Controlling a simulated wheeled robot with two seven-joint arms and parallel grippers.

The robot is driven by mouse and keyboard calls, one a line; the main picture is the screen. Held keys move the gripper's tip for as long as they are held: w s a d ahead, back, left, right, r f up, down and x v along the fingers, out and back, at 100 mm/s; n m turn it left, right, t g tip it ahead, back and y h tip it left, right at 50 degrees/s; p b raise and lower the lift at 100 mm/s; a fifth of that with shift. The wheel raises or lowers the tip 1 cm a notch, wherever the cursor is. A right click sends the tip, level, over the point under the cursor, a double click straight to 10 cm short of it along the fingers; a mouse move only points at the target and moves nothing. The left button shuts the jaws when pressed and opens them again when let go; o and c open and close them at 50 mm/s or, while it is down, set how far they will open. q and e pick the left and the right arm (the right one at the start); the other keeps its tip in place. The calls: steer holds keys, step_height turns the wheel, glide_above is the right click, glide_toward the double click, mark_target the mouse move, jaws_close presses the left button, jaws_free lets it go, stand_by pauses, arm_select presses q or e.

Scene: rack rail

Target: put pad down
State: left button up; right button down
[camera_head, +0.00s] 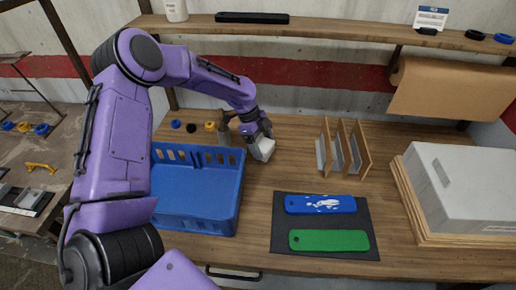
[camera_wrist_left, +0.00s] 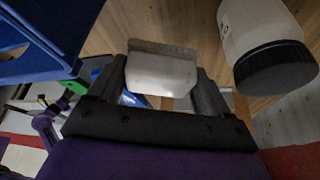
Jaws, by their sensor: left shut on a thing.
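My left gripper (camera_head: 262,140) is shut on a pale grey-white pad (camera_head: 263,151), just right of the blue crate's far right corner. In the left wrist view, the pad (camera_wrist_left: 161,74) sits between the two dark fingers of the left gripper (camera_wrist_left: 160,88). The pad is low over the wooden table (camera_head: 290,160); I cannot tell whether it touches the wood. My right gripper is not in view.
The blue crate (camera_head: 237,208) stands left of the gripper. Wooden dividers (camera_head: 343,148) stand to the right. A dark mat (camera_head: 280,248) carries a blue board (camera_head: 320,204) and a green board (camera_head: 329,240). A white jar (camera_wrist_left: 235,25) with a black lid is close in the wrist view.

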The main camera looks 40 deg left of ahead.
mark_target(263, 163)
arm_select(q)
step_height(263, 163, down, 6)
steer(key=shift+w+r+p, duration=0.1)
steer(key=shift+r+p, duration=0.15)
steer(key=shift+p, duration=0.35)
steer(key=shift+f, duration=0.35)
steer(key=o, duration=0.8)
steer(key=shift+c, duration=0.2)
steer(key=shift+r, duration=0.1)
steer(key=shift+r, duration=0.2)
steer(key=b+v, duration=0.2)
steer(key=v, duration=0.9)
steer(key=shift+r, duration=0.4)
steer(key=shift+a, duration=0.15)
